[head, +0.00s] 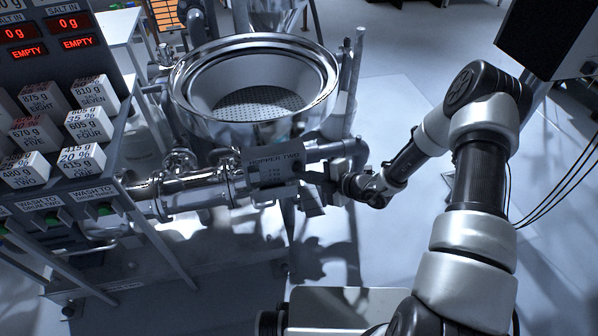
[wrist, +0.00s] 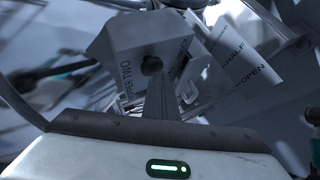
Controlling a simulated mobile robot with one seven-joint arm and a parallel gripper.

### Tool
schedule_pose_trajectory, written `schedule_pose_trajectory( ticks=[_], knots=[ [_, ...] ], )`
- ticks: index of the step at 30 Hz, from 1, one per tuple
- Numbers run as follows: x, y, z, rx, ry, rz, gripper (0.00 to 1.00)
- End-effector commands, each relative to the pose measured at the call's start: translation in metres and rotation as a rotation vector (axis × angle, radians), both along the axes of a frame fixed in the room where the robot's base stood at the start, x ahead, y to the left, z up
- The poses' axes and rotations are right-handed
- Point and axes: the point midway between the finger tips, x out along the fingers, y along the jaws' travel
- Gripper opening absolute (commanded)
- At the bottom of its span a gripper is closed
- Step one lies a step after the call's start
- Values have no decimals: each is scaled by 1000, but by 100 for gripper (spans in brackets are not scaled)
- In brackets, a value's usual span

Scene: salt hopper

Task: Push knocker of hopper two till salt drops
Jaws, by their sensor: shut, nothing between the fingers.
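Hopper two (head: 253,85) is a shiny steel bowl with a perforated floor, which looks empty. Its grey plate (head: 273,167), lettered HOPPER TWO, is on the front below the bowl. My gripper (head: 314,178) is at the right side of this plate, small and dark in the head view. In the wrist view the shut fingers (wrist: 154,98) point at the lettered grey box (wrist: 125,62). A dark round knob (wrist: 151,64) shows at their tips and may be the knocker. I cannot tell whether the fingers touch it.
A rack (head: 60,120) at the left holds several white labelled blocks. Above it, red displays (head: 78,43) read 0 g and EMPTY. Steel piping (head: 190,188) runs left from below the bowl. In the wrist view a plate (wrist: 245,70) reads HALF and OPEN. The floor at right looks mostly clear.

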Motion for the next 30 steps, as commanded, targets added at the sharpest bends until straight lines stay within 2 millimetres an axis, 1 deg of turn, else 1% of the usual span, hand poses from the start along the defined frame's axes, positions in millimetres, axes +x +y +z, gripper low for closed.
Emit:
schedule_pose_trajectory(
  ticks=[12, 23, 30],
  knots=[
    [-20, -7, 1, 1, 0, -2, 0],
    [-23, -7, 1, 0, 1, -1, 0],
    [-44, -14, 2, 2, 3, -3, 0]
  ],
)
